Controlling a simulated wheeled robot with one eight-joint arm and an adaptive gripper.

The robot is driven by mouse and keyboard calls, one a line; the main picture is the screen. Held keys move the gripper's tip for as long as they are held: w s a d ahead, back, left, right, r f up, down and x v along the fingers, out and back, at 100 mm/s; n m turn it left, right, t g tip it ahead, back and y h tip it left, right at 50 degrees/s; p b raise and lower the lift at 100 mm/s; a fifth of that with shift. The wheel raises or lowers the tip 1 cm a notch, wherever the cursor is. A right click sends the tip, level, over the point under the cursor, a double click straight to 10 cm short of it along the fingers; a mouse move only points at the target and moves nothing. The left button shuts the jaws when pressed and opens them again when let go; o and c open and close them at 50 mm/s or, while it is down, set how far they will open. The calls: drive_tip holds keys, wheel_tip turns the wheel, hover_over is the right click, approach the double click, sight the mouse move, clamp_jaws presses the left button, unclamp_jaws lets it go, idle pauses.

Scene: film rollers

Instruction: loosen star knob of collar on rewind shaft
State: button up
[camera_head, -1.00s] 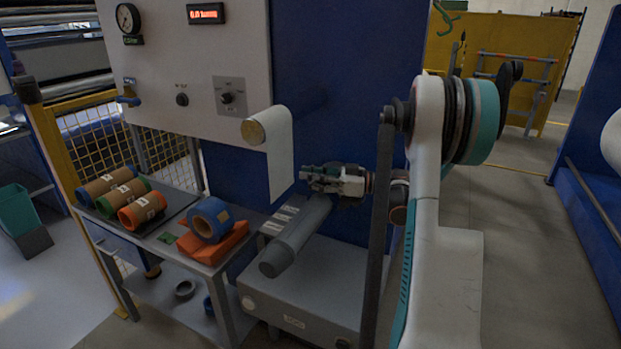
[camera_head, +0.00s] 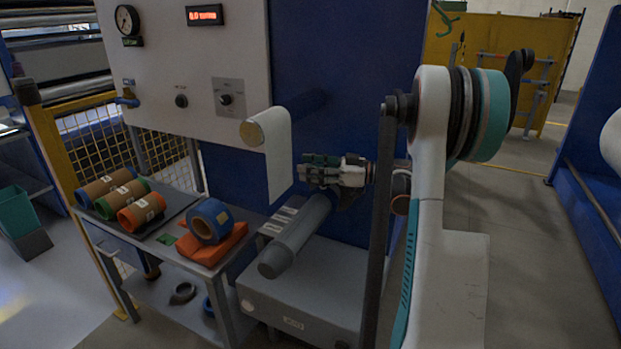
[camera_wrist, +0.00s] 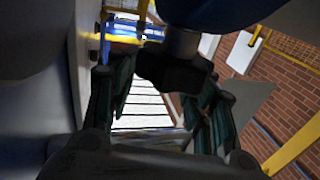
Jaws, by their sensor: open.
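The rewind shaft (camera_head: 290,246) is a thick grey cylinder that points toward the camera above a grey cabinet. My gripper (camera_head: 303,168) is above its far end, with the fingers pointing left. A dark shape behind and below the gripper may be the collar, but my gripper partly hides it. In the wrist view my gripper (camera_wrist: 165,110) is open, with a green-black finger on each side. A dark blocky knob (camera_wrist: 175,72) on a short stem hangs from above between the fingers. It is too dark to tell whether either finger touches it.
A film roller (camera_head: 255,132) with a white sheet hangs above the shaft, close left of my gripper. A side table (camera_head: 225,265) holds several cores and a blue roll (camera_head: 211,220) on an orange block. A blue panel (camera_head: 330,80) stands behind.

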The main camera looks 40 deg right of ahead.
wheel_tip(320, 180, up, 7)
drive_tip(key=shift+f, duration=0.2)
idle(0.6)
